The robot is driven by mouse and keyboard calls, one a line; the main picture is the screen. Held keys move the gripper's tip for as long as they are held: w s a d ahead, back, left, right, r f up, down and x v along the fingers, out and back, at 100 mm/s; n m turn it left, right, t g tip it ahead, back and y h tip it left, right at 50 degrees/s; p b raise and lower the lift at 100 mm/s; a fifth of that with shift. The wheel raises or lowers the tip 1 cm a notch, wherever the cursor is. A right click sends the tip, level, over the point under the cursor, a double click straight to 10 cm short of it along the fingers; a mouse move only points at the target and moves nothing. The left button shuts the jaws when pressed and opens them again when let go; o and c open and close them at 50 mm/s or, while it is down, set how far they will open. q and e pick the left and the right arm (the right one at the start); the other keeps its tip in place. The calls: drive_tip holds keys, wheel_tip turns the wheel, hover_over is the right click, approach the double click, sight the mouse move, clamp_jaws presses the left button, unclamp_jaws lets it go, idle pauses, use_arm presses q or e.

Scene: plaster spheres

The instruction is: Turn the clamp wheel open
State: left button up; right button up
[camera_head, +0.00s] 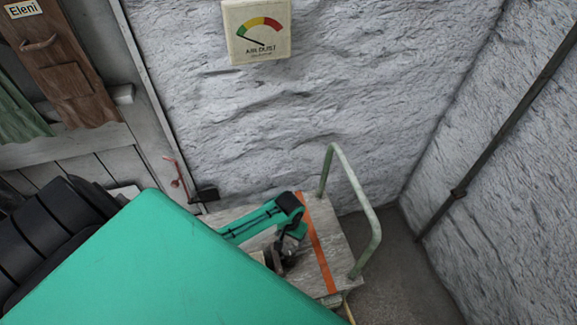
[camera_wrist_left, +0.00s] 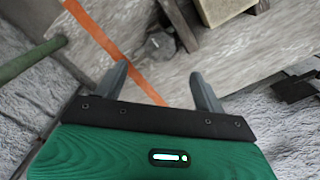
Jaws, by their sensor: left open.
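No clamp wheel can be made out clearly in either view. My left gripper (camera_head: 279,265) is over the wooden cart top (camera_head: 332,238) in the head view, small and partly dark. In the left wrist view its two grey fingers (camera_wrist_left: 160,88) are spread apart with nothing between them. Beyond the fingers, a small grey faceted piece (camera_wrist_left: 159,44) lies on the cart top, beside a dark bar (camera_wrist_left: 181,25). I cannot tell what these two belong to. My right gripper is not in view.
The cart has a green tube handle (camera_head: 366,205) and an orange strip (camera_head: 318,240). A dust gauge (camera_head: 257,31) hangs on the rough wall. A red hooked rod (camera_head: 177,172) is left of the cart. A dark pipe (camera_head: 500,140) runs along the right wall. Bare floor (camera_head: 410,280) lies right of the cart.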

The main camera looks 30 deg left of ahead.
use_arm(q)
wheel_tip(320, 180, up, 4)
drive_tip(key=shift+f, duration=0.1)
idle(0.7)
